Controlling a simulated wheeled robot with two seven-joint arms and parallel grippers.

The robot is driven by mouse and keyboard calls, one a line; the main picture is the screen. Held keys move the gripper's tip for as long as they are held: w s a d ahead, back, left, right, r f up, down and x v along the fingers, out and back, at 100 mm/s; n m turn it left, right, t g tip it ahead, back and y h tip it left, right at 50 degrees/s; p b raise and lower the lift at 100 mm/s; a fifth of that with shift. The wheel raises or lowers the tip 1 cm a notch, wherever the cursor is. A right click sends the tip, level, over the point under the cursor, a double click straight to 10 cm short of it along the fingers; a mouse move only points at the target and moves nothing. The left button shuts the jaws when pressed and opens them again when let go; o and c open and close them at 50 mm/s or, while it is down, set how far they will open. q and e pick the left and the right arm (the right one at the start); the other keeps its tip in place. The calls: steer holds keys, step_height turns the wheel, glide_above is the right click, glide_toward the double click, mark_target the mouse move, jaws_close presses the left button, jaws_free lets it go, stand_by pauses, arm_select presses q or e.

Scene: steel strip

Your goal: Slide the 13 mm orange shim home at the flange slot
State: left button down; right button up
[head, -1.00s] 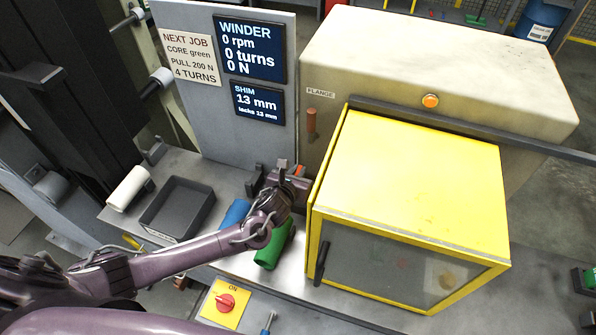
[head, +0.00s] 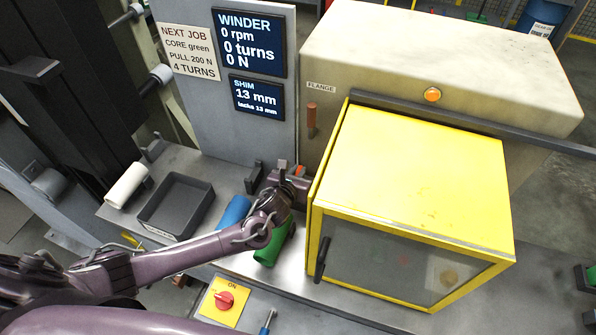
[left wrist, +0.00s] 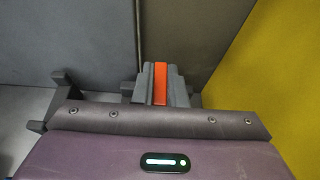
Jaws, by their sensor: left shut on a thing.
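The orange shim (left wrist: 160,84) shows in the left wrist view as an upright strip between grey finger parts. My left gripper (left wrist: 158,88) is shut on it. In the head view, a small orange bit of the shim (head: 299,169) shows at my left gripper (head: 290,172), just left of the yellow guard. A label reading FLANGE (head: 321,87) is on the cream machine housing above. The flange slot itself cannot be made out; the gripper and guard hide that area. Whether the shim touches anything beyond the fingers cannot be told. My right gripper is not in view.
The yellow guard box (head: 415,190) stands close on the right of the gripper. A grey panel (head: 240,120) with screens stands behind; one reads SHIM 13 mm. A dark tray (head: 176,206), a blue roll (head: 234,212) and a green roll (head: 270,251) lie on the bench.

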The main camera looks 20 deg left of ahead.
arm_select(q)
steer(key=shift+f+b, duration=0.6)
steer(key=shift+f, duration=0.3)
steer(key=c, duration=1.4)
jaws_free()
steer(key=shift+b+v, duration=0.45)
steer(key=shift+v, duration=3.45)
